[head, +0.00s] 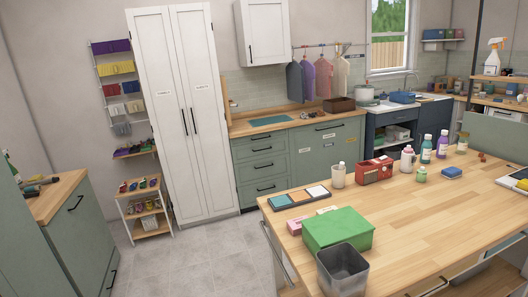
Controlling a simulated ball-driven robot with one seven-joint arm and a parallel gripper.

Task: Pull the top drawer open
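My gripper is not in view. Several drawers are in view, and I cannot tell which one is the task's top drawer. A stack of green drawers with dark bar handles stands under the wooden counter at the back wall, and its top drawer (255,138) looks shut. The wooden-topped island shows a dark handle (430,287) at the bottom edge, mostly cut off.
The island top (440,215) carries a green box (338,229), a grey bin (342,268), a red box (374,171) and several bottles. A tall white cupboard (182,110) and a small shelf rack (145,207) stand at the back. Grey floor (190,265) is clear between left cabinet and island.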

